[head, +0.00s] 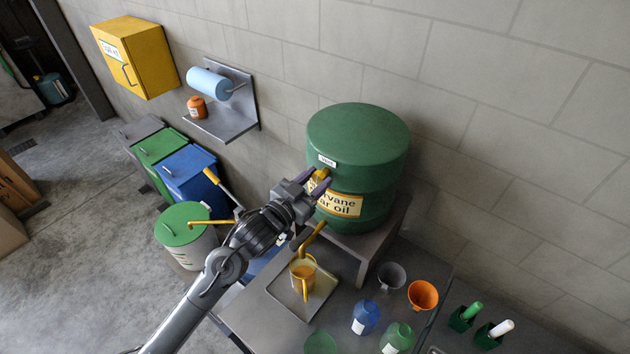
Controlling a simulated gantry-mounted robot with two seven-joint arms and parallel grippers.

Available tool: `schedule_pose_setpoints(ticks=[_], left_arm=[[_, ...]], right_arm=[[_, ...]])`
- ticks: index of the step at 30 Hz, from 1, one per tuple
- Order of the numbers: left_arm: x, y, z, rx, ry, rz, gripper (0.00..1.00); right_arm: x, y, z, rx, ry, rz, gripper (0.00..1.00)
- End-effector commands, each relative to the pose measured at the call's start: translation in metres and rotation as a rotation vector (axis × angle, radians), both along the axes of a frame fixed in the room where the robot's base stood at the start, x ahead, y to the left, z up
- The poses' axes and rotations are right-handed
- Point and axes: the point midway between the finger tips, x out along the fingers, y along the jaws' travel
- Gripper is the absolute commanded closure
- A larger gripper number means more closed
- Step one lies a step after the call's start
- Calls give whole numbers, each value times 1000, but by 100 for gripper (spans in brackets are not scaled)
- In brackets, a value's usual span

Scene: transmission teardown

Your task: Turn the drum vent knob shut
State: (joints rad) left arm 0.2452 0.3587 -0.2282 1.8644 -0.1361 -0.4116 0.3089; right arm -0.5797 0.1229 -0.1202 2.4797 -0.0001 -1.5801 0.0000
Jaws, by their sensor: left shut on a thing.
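The yellow vent knob (321,174) is on the drum's upper front, just below a small white tag that seems to read "vent". My left gripper (319,181) reaches up from lower left and is shut on the knob. Its fingers cover part of the knob, so I cannot tell how far it is turned. My right gripper is not in view.
A yellow tap (313,235) sits below the drum, above a yellow jug (302,268) on a tray. Funnels (422,294) and bottles (366,317) stand on the bench to the right. Bins (187,180) and a wall shelf (222,121) are at left.

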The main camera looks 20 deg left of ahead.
Motion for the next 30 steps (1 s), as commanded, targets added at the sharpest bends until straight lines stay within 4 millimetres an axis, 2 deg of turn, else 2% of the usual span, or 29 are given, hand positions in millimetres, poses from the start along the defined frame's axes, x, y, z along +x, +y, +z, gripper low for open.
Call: schedule_pose_setpoints(ticks=[17,30], left_arm=[[0,-2,-2,507,-150,0,90],[-1,-3,-4,908,-268,1,90]], right_arm=[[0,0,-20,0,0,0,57],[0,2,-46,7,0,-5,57]])
